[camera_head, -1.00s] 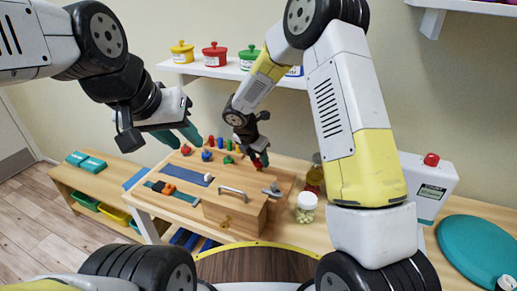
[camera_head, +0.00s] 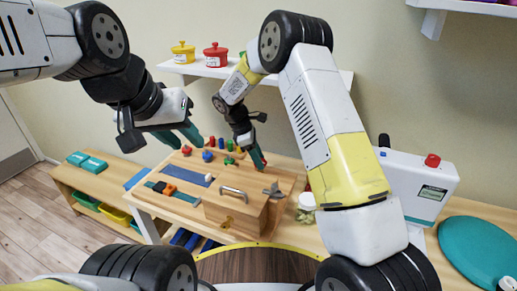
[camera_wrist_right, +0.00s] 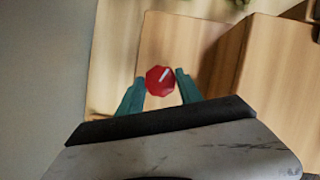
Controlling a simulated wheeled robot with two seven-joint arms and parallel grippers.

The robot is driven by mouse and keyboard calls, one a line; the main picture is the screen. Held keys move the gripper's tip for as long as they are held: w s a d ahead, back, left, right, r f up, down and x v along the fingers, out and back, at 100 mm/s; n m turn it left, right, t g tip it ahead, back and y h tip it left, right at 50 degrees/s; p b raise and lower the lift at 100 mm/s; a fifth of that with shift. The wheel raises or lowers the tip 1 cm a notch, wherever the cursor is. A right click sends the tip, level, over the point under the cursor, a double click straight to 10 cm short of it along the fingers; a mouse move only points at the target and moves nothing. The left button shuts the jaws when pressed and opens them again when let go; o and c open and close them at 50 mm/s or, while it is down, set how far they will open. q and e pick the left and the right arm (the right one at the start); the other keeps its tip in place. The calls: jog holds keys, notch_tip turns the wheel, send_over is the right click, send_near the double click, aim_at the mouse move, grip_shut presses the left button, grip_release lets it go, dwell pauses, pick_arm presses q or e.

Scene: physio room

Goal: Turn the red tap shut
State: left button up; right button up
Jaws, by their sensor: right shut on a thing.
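The red tap (camera_wrist_right: 160,80) is a faceted red knob with a pale line across its face, slanting up to the right. It sits on the wooden board, between the two teal fingers of my right gripper (camera_wrist_right: 158,87), which is shut on it. In the head view my right gripper (camera_head: 258,158) reaches down to the back right of the wooden busy board (camera_head: 185,212), and its fingers largely hide the tap. My left gripper (camera_head: 180,135) hangs above the board's back left, its teal fingers apart and empty.
The board carries a metal handle (camera_head: 233,194), a grey lever (camera_head: 273,189) and several coloured knobs. A jar (camera_head: 306,207) stands close at its right. A white box with a red button (camera_head: 432,160) and a teal disc (camera_head: 482,248) are further right. Pots stand on the shelf (camera_head: 200,71) behind.

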jog(key=shift+m+g, duration=0.4)
jog(key=shift+m, duration=0.7)
jog(key=o, duration=1.4)
jog(key=shift+c, duration=0.2)
jog(key=shift+w+a+r, duration=0.1)
jog(key=shift+a+r, duration=0.05)
jog(key=shift+r, duration=0.1)
jog(key=w+a, duration=0.1)
jog(key=a, duration=0.7)
jog(key=w+a, duration=0.1)
jog(key=a, duration=0.3)
jog(key=shift+w+r, duration=0.3)
jog(key=shift+w, duration=0.05)
jog(key=shift+d, duration=0.1)
